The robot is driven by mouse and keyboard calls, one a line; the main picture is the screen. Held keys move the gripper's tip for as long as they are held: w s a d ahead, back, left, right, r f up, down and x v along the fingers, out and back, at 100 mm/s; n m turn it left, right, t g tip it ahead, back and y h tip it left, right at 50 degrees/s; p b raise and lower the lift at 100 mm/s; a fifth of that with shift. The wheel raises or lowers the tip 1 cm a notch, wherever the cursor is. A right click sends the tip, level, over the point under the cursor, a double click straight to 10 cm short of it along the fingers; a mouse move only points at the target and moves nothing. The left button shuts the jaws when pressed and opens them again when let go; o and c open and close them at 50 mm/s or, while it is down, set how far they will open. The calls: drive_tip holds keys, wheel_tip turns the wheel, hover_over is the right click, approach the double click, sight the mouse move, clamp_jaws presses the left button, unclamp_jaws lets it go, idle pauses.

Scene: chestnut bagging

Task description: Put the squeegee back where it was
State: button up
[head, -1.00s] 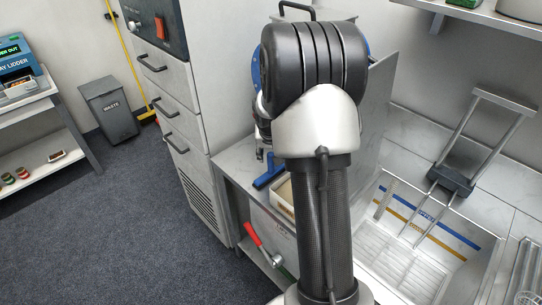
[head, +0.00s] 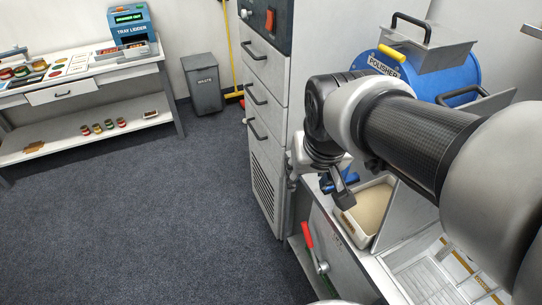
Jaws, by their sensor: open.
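The squeegee (head: 349,181) shows as a small blue piece on the narrow counter, beside the cabinet and the cream-filled tray. Much of it is hidden behind my gripper (head: 338,192). My gripper hangs pointing down just in front of it in the head view, with its jaws open. I see nothing held between the fingers. I cannot tell whether a finger touches the squeegee.
A white tray of cream-coloured material (head: 368,212) stands right of my gripper. A tall drawer cabinet (head: 264,120) is close on the left. A red-handled lever (head: 308,238) sticks out below the counter. A blue polisher (head: 450,76) stands behind. The carpet at left is clear.

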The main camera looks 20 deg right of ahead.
drive_tip(key=s+a+n+y, duration=0.1)
drive_tip(key=s+a+n, duration=0.1)
drive_tip(key=s+a, duration=0.4)
drive_tip(key=s, duration=0.4)
drive_tip(key=shift+s+a+n, duration=0.3)
drive_tip(key=shift+n, duration=0.1)
idle(0.4)
